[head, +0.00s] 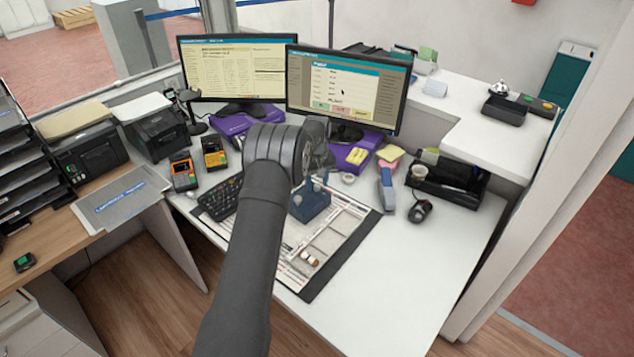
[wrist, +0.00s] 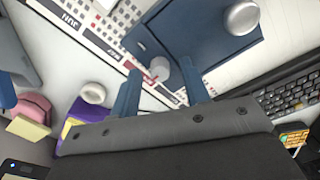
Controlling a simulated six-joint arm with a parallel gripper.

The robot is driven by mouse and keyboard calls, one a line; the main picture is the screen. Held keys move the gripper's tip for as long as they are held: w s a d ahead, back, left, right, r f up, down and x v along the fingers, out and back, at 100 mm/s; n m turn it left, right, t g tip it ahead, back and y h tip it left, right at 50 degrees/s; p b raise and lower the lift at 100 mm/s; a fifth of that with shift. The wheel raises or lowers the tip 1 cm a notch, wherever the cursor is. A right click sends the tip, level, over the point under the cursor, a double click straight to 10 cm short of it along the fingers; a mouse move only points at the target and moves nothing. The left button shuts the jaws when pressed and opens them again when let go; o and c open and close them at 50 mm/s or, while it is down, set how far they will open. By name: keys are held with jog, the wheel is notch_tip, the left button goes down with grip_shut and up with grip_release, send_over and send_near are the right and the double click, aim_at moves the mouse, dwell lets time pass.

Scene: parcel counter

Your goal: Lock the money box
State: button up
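The money box (head: 309,207) is a small dark blue box on the printed desk mat, partly hidden by my arm in the head view. In the wrist view the blue money box (wrist: 195,40) lies at the top, tilted in the picture, with a round grey knob (wrist: 242,18). A smaller grey round piece (wrist: 160,68), perhaps the key or lock, shows by its near side. My gripper (wrist: 162,88) is open, its two blue fingers well apart with that grey piece showing between their tips. I cannot tell if either finger touches it. In the head view the fingertips are mostly hidden.
The desk mat (head: 334,245) has bare room in front of the box. A keyboard (head: 220,196) lies to the left, two monitors (head: 345,92) stand behind, and a stapler-like blue-grey thing (head: 387,190) and a mouse (head: 420,211) are at right. The counter's front right is clear.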

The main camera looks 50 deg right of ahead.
aim_at(317, 185)
notch_tip(317, 185, up, 18)
jog(key=shift+f, duration=0.25)
jog(key=shift+f, duration=0.1)
dwell(0.4)
notch_tip(317, 185, down, 17)
jog(key=shift+f, duration=0.2)
dwell(0.4)
jog(key=shift+r, duration=0.1)
